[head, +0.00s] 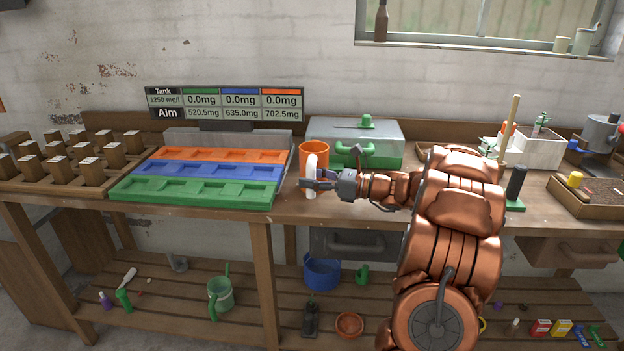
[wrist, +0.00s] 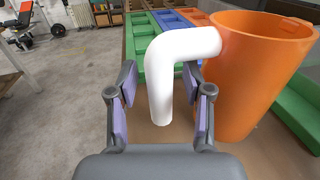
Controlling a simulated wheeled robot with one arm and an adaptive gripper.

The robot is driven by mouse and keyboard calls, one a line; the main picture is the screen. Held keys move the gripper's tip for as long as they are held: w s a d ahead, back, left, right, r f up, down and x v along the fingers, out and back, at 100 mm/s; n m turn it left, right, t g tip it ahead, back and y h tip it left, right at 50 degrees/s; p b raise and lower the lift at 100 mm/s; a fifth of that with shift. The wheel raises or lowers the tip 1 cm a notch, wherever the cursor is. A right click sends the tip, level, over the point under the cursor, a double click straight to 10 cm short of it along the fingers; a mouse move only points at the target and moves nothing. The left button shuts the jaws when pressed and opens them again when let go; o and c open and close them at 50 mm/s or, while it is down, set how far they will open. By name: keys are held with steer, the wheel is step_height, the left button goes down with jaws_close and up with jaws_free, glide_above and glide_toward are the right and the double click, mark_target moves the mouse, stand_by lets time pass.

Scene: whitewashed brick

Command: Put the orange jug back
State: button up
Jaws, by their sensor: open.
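The orange jug (head: 313,152) stands upright on the workbench, just right of the coloured trays, in the head view. Its white handle (head: 311,175) faces the front of the bench. In the wrist view the orange jug (wrist: 255,75) fills the right side, and its white handle (wrist: 160,80) hangs between my finger pads. My gripper (head: 318,184) is at the handle; it also shows in the wrist view (wrist: 160,112) with its fingers apart on either side of the handle. I cannot tell whether either pad touches it.
Green, blue and orange slotted trays (head: 200,190) lie left of the jug. A grey and green box (head: 385,135) stands close behind it to the right. A display board (head: 224,103) reads 0.0mg in three columns. The lower shelf holds a blue pot (head: 322,274) and a green watering can (head: 221,294).

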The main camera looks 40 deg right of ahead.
steer(key=v, duration=1.2)
steer(key=shift+b, duration=0.3)
steer(key=a+n+g+y, duration=0.2)
steer(key=a+n+g, duration=0.5)
steer(key=a, duration=1.2)
steer(key=s+a+f+n+g+h, duration=0.1)
steer(key=s+a+f+n+g, duration=0.2)
steer(key=a, duration=0.4)
steer(key=s+a+n+g+h, duration=0.1)
steer(key=s+a+n+g, duration=0.25)
steer(key=a, duration=0.35)
steer(key=s+a+f+n+g+h, duration=0.2)
steer(key=s+a+n+h, duration=0.15)
steer(key=s, duration=0.35)
steer(key=s+a+f+n+g+h, duration=0.1)
steer(key=s+a+f+n+h, duration=0.2)
steer(key=s, duration=0.4)
steer(key=s+d+f+n+h, duration=0.2)
steer(key=s+d+n+h, duration=0.2)
steer(key=s+n, duration=0.4)
steer(key=shift+s+d, duration=0.65)
steer(key=shift+s, duration=0.4)
steer(key=shift+h, duration=0.25)
